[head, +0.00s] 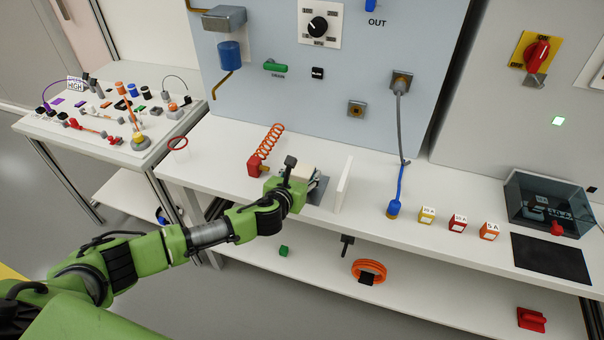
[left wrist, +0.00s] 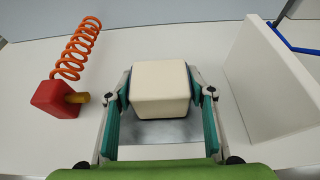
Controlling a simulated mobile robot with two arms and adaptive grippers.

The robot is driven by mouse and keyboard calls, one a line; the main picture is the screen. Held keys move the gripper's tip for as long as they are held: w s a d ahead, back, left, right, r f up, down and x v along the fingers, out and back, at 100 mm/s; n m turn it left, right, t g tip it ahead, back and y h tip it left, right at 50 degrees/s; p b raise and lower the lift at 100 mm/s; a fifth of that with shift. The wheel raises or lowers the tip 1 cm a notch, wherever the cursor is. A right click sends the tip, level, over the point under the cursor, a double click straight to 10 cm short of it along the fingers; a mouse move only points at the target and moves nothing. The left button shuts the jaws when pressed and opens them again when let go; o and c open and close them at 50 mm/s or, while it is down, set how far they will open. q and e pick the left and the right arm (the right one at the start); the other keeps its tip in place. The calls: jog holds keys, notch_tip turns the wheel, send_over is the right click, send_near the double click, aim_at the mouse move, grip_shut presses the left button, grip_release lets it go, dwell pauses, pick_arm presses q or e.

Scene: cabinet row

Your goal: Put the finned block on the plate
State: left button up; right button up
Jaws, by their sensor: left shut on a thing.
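A cream block (left wrist: 160,90) sits between the two fingers of my left gripper (left wrist: 161,98) in the left wrist view. No fins show on the faces I see, so I cannot tell for sure that it is the finned block. The gripper is shut on it from both sides. A grey metal plate (left wrist: 160,132) lies under the block; I cannot tell whether they touch. In the head view, my left gripper (head: 300,182) hides most of the block (head: 302,171), and part of the plate (head: 320,191) shows beside it. My right gripper is not in view.
A white upright panel (head: 344,184) stands close to the right of the plate. A red block with an orange coil (head: 254,166) stands to the left. A blue plug on a cable (head: 394,207) and several small labelled cubes are further right on the bench.

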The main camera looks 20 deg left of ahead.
pick_arm(q)
jog(key=shift+f, duration=0.15)
jog(key=o, duration=1.3)
jog(key=shift+c, duration=0.2)
jog(key=shift+s+r, duration=0.1)
jog(key=shift+r, duration=0.15)
jog(key=v, duration=1.1)
jog(key=shift+s+r+p, duration=0.2)
jog(key=shift+s+p, duration=0.15)
